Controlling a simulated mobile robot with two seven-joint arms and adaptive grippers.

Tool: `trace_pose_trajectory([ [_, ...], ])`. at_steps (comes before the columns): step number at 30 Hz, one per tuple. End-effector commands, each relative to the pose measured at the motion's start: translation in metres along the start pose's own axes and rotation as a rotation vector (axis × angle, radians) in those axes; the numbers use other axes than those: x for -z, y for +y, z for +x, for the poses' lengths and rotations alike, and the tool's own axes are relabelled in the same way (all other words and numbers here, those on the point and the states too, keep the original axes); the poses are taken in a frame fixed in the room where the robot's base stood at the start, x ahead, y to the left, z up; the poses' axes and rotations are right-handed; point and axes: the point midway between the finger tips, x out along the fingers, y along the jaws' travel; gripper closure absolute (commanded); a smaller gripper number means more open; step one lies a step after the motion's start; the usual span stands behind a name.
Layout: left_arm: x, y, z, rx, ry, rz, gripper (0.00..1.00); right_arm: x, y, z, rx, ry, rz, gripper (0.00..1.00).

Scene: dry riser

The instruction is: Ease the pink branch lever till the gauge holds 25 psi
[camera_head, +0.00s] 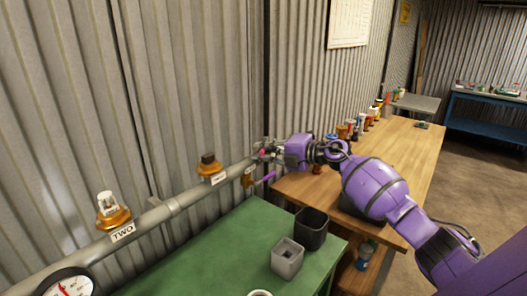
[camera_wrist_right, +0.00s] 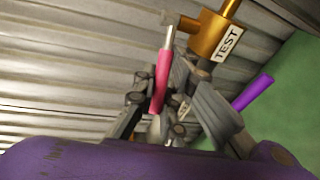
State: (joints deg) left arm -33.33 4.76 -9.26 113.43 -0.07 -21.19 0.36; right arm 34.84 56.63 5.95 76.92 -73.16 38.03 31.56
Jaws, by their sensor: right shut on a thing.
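The pink lever (camera_wrist_right: 161,78) stands upright between the fingers of my right gripper (camera_wrist_right: 158,102) in the right wrist view. The fingers are shut on its grip, and its pale metal stem rises above them. In the head view the right gripper (camera_head: 263,151) is at the far end of the pipe and hides most of the lever. The gauge (camera_head: 72,284) is at the lower left of the head view, cut off by the frame edge. Its red needle shows, but I cannot read its value. My left gripper is not in view.
A brass valve labelled TEST (camera_wrist_right: 215,35) and a purple lever (camera_wrist_right: 253,92) are close beside the gripper. The pipe (camera_head: 158,214) carries a fitting marked TWO (camera_head: 123,232). A grey open box (camera_head: 287,260) and a dark bin (camera_head: 311,229) stand on the green table (camera_head: 215,245).

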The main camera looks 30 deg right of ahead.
Motion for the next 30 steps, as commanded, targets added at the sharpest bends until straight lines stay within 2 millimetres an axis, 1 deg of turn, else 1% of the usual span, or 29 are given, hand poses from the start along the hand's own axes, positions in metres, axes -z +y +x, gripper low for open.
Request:
trace_pose_trajectory([
  [1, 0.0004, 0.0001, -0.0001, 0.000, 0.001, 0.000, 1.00, 0.0006, 0.0036, 0.0004, -0.005, 0.001, -0.006, 1.00],
  [8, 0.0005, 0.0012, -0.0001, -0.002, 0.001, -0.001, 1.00, 0.0004, 0.0035, 0.0002, -0.004, 0.001, -0.005, 1.00],
  [9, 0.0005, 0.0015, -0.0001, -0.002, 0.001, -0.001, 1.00, 0.0004, 0.0035, 0.0001, -0.004, 0.001, -0.005, 0.84],
  [10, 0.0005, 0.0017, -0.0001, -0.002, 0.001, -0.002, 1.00, 0.0003, 0.0033, 0.0001, -0.004, 0.001, -0.005, 0.81],
  [30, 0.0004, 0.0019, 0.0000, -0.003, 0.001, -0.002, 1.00, 0.0033, 0.0000, -0.0026, -0.001, 0.008, -0.001, 0.81],
])
